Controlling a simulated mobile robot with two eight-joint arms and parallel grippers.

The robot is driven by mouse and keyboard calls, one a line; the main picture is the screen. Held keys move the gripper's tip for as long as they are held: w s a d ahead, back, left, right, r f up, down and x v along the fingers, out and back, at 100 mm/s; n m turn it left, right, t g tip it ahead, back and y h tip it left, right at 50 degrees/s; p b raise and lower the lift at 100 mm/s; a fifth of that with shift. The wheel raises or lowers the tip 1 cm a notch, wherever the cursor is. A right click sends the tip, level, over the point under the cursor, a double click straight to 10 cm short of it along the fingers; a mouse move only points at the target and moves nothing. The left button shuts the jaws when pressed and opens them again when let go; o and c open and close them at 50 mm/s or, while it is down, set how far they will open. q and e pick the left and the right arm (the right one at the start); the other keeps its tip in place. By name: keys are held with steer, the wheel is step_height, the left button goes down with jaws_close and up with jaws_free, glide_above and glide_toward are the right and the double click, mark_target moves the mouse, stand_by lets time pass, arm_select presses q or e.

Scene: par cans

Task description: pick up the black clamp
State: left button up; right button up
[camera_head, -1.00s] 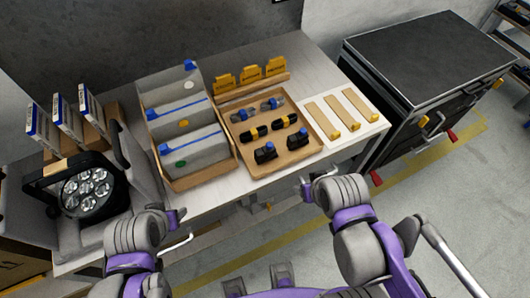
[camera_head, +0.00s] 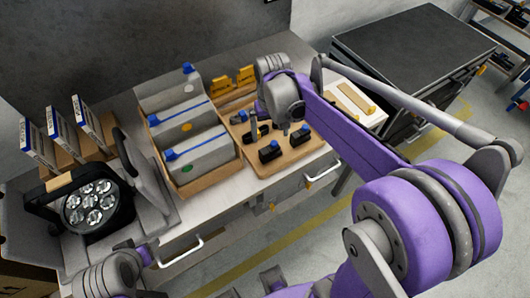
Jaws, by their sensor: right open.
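A wooden tray (camera_head: 276,172) on the workbench holds several dark clamps. Two black clamps with blue knobs stand in its front row, one at the left (camera_head: 269,153) and one at the right (camera_head: 300,137). A black piece with a yellow band (camera_head: 250,135) lies behind them, partly hidden. My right gripper (camera_head: 272,118) is open above the tray, behind the front row, with its fingers pointing down. I see no clamp held in it. The gripper and arm hide the tray's back part. My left gripper (camera_head: 142,254) is low at the bench's front left; its jaws are unclear.
A divided bin (camera_head: 203,183) of grey cases stands left of the tray. A black par can (camera_head: 95,205) and boxed items (camera_head: 62,130) are further left. Yellow-tipped wooden strips (camera_head: 352,98) lie right of the tray. A dark-topped cabinet (camera_head: 410,50) stands at the right.

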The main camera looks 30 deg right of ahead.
mark_target(270, 147)
step_height(270, 147, down, 3)
steer(key=shift+f, duration=0.1)
steer(key=f, duration=0.5)
steer(key=shift+w+d, duration=0.15)
steer(key=shift+w, duration=0.25)
steer(key=c, duration=1.2)
